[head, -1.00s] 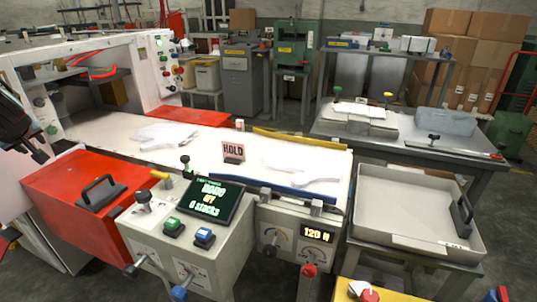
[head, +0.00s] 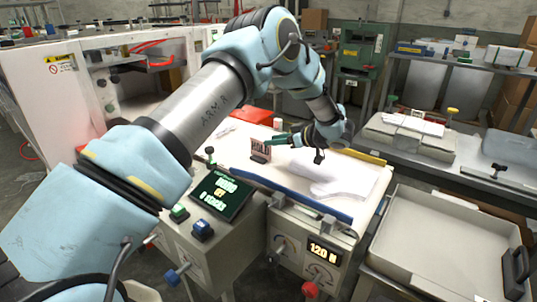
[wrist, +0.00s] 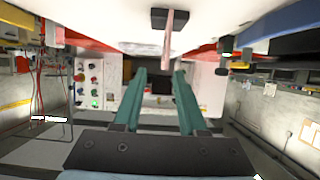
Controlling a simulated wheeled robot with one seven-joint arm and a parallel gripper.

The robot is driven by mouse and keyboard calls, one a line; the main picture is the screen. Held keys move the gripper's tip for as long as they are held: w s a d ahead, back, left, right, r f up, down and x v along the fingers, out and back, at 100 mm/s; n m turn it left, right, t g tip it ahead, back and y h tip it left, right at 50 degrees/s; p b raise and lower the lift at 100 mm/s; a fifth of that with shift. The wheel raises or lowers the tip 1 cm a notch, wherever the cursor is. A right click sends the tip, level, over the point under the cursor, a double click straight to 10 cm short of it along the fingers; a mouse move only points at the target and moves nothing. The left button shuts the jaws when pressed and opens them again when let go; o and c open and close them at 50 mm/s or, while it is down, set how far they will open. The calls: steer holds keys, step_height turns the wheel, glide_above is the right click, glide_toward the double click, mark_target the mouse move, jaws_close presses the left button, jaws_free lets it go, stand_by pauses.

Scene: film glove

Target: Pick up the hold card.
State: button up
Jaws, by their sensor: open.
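The hold card (head: 260,147) stands upright in a small dark base on the white belt. Its lettering is only partly readable in the head view. In the wrist view, which looks upside down, the card (wrist: 167,42) shows nearly edge-on below its dark base (wrist: 173,19). My gripper (head: 281,138) has green fingers and is just right of the card, pointing towards it. In the wrist view my gripper (wrist: 160,74) is open and empty, with the card ahead of the fingertips and roughly in line with the gap. I cannot tell the exact distance.
White gloves (head: 345,183) lie on the belt to the right of the card. A blue bar (head: 290,193) runs along the near belt edge and a yellow bar (head: 367,156) along the far one. A control box with a display (head: 221,196) stands in front. A grey tray (head: 431,235) is at right.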

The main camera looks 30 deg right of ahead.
mark_target(255, 154)
steer(key=x, duration=0.3)
steer(key=shift+w+a+p, duration=0.15)
steer(key=shift+w+p, duration=0.15)
steer(key=shift+p, duration=0.05)
steer(key=p+x, duration=0.1)
steer(key=x, duration=0.1)
steer(key=p+x, duration=0.1)
steer(key=x, duration=0.2)
steer(key=shift+s+a+r, duration=0.1)
steer(key=shift+s+a, duration=0.05)
steer(key=shift+a, duration=0.2)
steer(key=shift+f, duration=0.2)
steer(key=shift+a, duration=0.1)
jaws_close()
